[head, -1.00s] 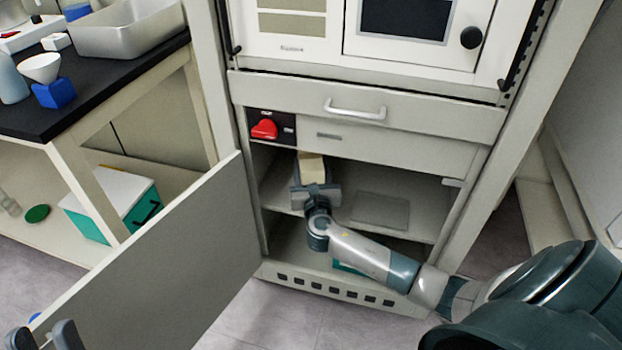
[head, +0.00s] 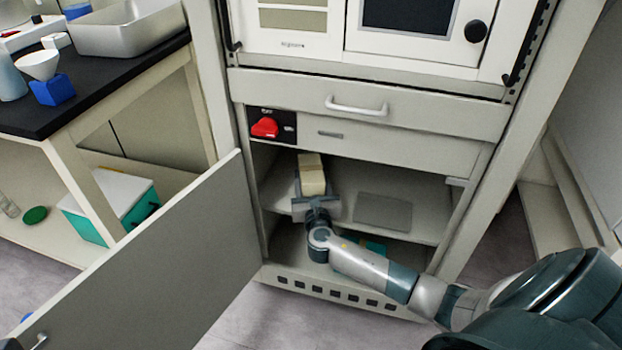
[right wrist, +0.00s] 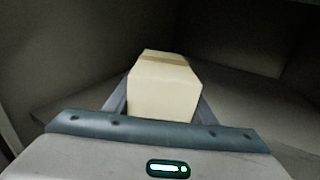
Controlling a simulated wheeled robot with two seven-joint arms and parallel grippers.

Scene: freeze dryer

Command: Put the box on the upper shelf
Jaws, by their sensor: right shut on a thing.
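A cream-coloured box (head: 312,180) is inside the open cabinet, over the left part of the upper shelf (head: 428,200). My right gripper (head: 312,190) reaches in from the front and is shut on the box. In the right wrist view the box (right wrist: 165,92) sits between the two fingers, its near end facing the wrist. I cannot tell whether the box's underside touches the shelf. My left gripper is not in view.
The cabinet door (head: 150,260) stands open to the left. A flat grey plate (head: 383,211) lies on the shelf right of the box. A teal thing (head: 375,248) is partly hidden on the lower level. A red switch (head: 265,127) is above the opening.

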